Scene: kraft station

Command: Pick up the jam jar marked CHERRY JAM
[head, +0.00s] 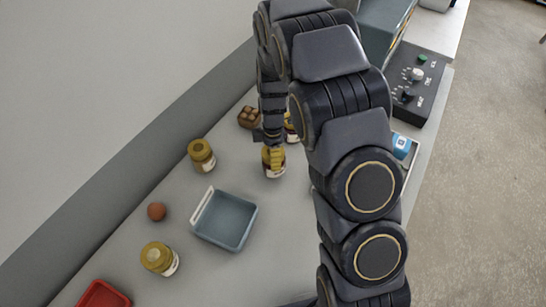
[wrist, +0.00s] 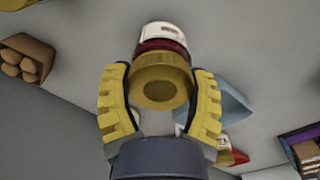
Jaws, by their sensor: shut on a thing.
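A jam jar (head: 275,172) with a yellow lid, dark red contents and a white label is in my gripper (head: 272,152). In the wrist view the jar (wrist: 162,40) lies between the two yellow fingers of my gripper (wrist: 158,85), which are shut on it on both sides of the lid. Its label print is too small to read. I cannot tell whether its base touches the table. Similar yellow-lidded jars stand at left (head: 202,156) and front left (head: 159,258). Another jar (head: 291,127) is partly hidden behind my arm.
A blue-grey tray (head: 225,240) sits in front of the held jar. A brown egg (head: 156,211), a red container (head: 103,296) and a brown box (head: 249,117) are around. A control box (head: 415,85) stands at right. My arm hides much of the table's right side.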

